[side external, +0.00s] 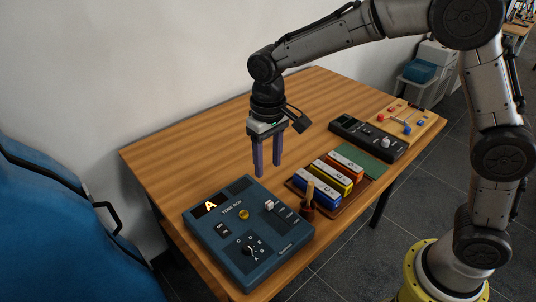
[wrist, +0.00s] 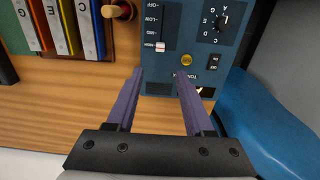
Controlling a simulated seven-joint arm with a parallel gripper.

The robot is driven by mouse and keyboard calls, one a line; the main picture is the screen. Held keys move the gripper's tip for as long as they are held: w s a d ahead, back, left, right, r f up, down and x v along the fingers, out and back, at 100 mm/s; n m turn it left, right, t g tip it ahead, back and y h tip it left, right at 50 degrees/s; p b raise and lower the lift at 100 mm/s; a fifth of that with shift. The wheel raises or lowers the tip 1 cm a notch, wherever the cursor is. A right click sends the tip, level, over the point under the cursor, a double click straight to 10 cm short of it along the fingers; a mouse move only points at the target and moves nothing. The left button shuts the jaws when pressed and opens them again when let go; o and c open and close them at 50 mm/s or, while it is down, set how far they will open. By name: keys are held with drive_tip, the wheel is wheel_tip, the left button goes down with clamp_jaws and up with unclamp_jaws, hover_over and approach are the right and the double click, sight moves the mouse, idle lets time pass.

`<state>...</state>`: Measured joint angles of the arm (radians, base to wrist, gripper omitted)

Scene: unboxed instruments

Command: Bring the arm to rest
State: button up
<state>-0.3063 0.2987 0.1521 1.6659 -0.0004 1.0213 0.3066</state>
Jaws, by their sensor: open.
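My gripper (side external: 267,172) hangs above the wooden table with its two purple fingers pointing down. The fingers are apart and nothing is between them; the gripper also shows in the wrist view (wrist: 157,85). In the side view it appears just behind the blue tone box (side external: 240,262), apart from it. The tone box has a dial, a slider, a yellow button and a lit display showing "A". In the wrist view the tone box (wrist: 180,70) lies beyond the fingertips.
A wooden tray (side external: 318,207) holds blue, yellow and orange blocks beside a wooden-handled tool (side external: 309,194). A dark device (side external: 367,140), a green mat (side external: 365,162) and a board with coloured pieces (side external: 425,120) stand further right. The table's back left (side external: 190,145) is clear.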

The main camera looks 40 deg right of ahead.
drive_tip(key=shift+r, duration=0.85)
drive_tip(key=s+d+r+m+t, duration=0.2)
drive_tip(key=s+d+r+t, duration=0.2)
drive_tip(key=s+d+r, duration=0.7)
drive_tip(key=s+d+f+n, duration=0.1)
drive_tip(key=s+f, duration=0.1)
drive_tip(key=s, duration=0.4)
drive_tip(key=s+f+n+t, duration=0.1)
drive_tip(key=s+f, duration=0.1)
drive_tip(key=s, duration=0.5)
drive_tip(key=shift+d+t, duration=0.3)
drive_tip(key=shift+d, duration=0.1)
drive_tip(key=shift+r, duration=0.1)
